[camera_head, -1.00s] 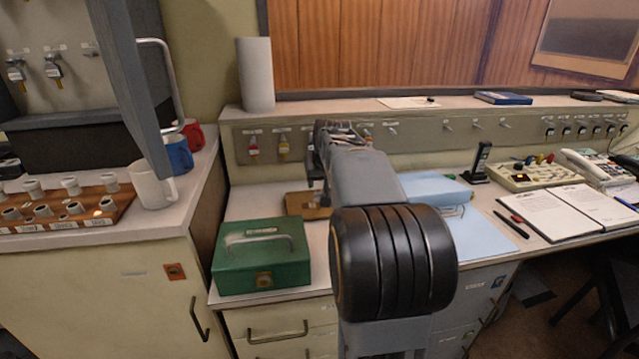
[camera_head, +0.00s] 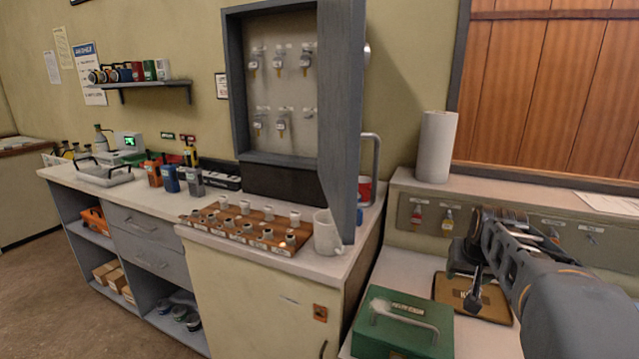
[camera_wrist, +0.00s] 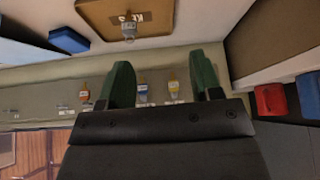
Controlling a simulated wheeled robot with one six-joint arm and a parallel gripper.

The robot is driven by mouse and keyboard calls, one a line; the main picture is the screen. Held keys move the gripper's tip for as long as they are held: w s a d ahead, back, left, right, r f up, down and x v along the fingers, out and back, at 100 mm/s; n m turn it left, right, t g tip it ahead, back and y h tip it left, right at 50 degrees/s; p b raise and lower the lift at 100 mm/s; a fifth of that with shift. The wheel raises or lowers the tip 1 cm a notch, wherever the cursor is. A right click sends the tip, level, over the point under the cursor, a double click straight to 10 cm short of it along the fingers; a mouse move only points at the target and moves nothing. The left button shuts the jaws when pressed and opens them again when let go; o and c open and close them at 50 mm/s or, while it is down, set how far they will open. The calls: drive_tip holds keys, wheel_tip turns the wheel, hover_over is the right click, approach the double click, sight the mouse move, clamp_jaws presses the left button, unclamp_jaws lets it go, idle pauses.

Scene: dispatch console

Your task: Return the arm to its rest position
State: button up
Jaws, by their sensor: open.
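My gripper (camera_head: 468,272) is at the right of the head view, over the back counter near the brown board (camera_head: 445,288). In the wrist view its two green fingers (camera_wrist: 162,72) stand wide apart with nothing held between them. My arm reaches in from the lower right corner and is still extended forward. Beyond the fingers, tagged keys hang on the panel (camera_wrist: 40,108). A tagged key (camera_wrist: 128,34) shows against the lettered brown board (camera_wrist: 98,14).
A green cash box (camera_head: 400,325) stands left of my arm. A paper roll (camera_head: 436,147) stands on the ledge. The open grey key cabinet door (camera_head: 340,120), a white mug (camera_head: 326,233) and a peg rack (camera_head: 245,228) are farther left. Open floor (camera_head: 60,290) shows at lower left.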

drive_tip(key=s+a+r+n+y+p, duration=0.1)
drive_tip(key=s+a+r+n+p, duration=0.1)
drive_tip(key=s+a+r+p, duration=0.2)
drive_tip(key=s+a+r+n+g+p, duration=0.1)
drive_tip(key=s+a+r+n+p, duration=0.1)
drive_tip(key=s+a+p, duration=0.9)
drive_tip(key=shift+s+a+r+g+y, duration=0.3)
drive_tip(key=shift+s+a+r+y, duration=0.1)
drive_tip(key=shift+a+r, duration=0.45)
drive_tip(key=shift+d+r, duration=0.1)
